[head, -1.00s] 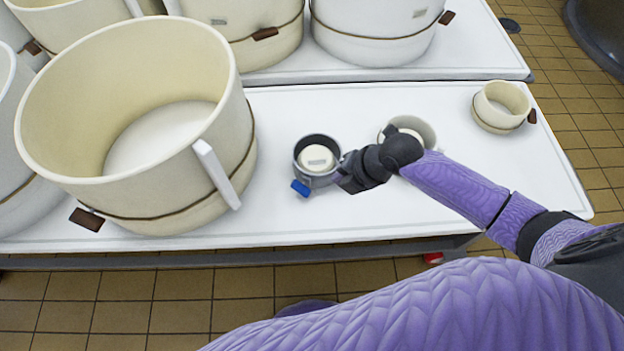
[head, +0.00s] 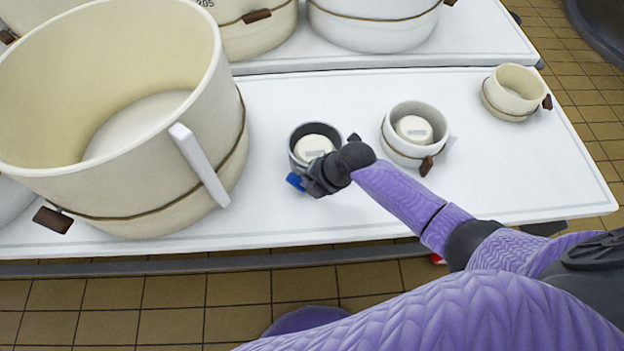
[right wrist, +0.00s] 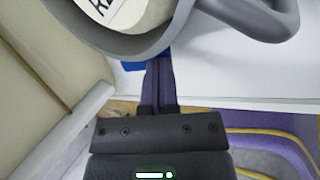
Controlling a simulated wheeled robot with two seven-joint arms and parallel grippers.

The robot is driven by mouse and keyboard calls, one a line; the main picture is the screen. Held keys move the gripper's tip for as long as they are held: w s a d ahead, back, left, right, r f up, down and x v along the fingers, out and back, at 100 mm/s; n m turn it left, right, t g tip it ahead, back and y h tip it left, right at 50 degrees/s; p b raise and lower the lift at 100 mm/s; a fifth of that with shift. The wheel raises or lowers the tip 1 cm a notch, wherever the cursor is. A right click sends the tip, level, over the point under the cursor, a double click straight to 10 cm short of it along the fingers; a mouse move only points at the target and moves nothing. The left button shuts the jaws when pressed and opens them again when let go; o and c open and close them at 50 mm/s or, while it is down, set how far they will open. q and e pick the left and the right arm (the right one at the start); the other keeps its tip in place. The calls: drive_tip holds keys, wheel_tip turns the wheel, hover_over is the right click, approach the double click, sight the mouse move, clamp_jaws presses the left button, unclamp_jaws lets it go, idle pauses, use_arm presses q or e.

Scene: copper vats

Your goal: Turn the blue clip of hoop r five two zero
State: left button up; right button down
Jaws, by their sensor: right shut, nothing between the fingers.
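The small grey hoop (head: 301,133) with the blue clip (head: 295,181) stands on the front white table, a cream disc inside it. The right wrist view shows its grey rim (right wrist: 110,45) close up, with part of a label on the cream disc, cut off. My right gripper (head: 312,186) is at the hoop's near side, right beside the blue clip. In the right wrist view its fingers (right wrist: 158,78) are together and empty, their tips at the blue clip (right wrist: 132,66), which they partly cover. I cannot tell whether they touch it. My left gripper is out of view.
A large cream vat (head: 150,195) with a white handle and brown clip stands left. A white pot (head: 392,140) with a brown clip and a small cream pot (head: 500,108) stand right. Larger vats (head: 375,28) fill the rear table. The table front between the pots is clear.

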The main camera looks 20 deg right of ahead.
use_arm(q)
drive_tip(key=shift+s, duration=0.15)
use_arm(e)
drive_tip(key=shift+f+b, duration=0.15)
drive_tip(key=shift+b, duration=0.25)
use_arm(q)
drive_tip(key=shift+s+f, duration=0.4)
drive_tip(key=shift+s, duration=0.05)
use_arm(e)
drive_tip(key=shift+y, duration=0.3)
